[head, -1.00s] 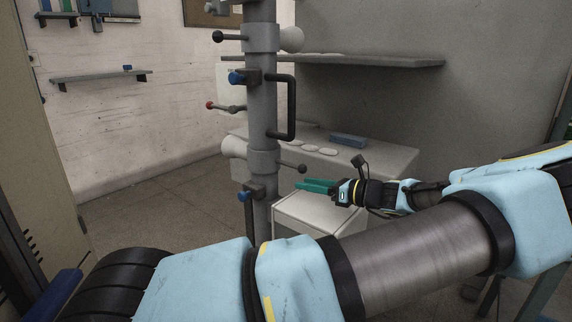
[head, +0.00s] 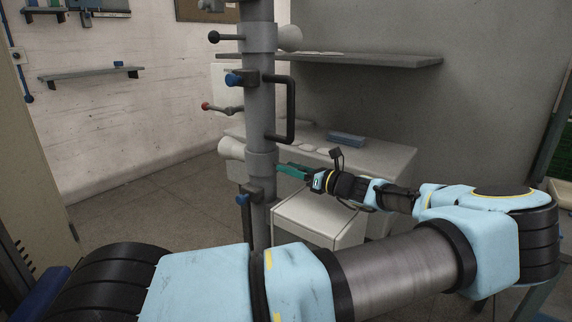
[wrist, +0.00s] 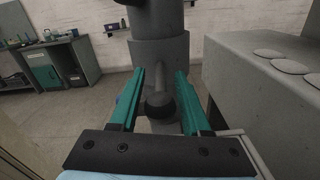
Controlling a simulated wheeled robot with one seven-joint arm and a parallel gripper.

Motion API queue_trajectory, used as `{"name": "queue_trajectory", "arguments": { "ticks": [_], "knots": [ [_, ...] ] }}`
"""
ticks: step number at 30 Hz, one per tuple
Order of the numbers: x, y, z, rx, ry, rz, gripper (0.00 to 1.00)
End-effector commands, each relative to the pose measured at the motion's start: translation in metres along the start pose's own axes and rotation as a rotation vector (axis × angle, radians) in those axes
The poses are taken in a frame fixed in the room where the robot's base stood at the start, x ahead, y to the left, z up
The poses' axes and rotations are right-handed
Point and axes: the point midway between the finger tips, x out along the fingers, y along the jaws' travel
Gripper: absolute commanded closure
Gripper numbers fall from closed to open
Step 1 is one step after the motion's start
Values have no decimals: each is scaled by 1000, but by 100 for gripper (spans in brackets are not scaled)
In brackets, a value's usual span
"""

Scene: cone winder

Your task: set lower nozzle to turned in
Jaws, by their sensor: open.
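The lower nozzle (head: 231,148), a pale flared cone, sticks out to the left from a grey collar (head: 262,162) on the upright column. A short grey lever with a black ball knob (wrist: 160,106) comes from this collar toward me. My gripper (head: 282,168) is open at the collar's right side, its green fingers pointing at the column. In the wrist view the knob and lever lie between the two fingers (wrist: 160,76), with a gap visible on either side. In the head view the fingers hide the knob.
Above are a black D-shaped handle (head: 292,108), a red-knobbed lever (head: 207,106) and an upper nozzle (head: 290,38). Blue-knobbed clamps (head: 243,199) sit on the column. A white box (head: 315,222) stands below my gripper, and a grey bench (head: 370,155) behind it.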

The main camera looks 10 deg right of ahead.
Motion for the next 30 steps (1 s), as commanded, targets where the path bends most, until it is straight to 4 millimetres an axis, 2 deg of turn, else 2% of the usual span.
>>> {"name": "queue_trajectory", "arguments": {
  "ticks": [6,14,27,30],
  "knots": [
    [16,0,1,0,0,-1,53],
    [17,0,0,0,0,-1,53],
    [17,0,0,0,0,-1,100],
    [17,0,0,0,0,-1,100]
  ]
}}
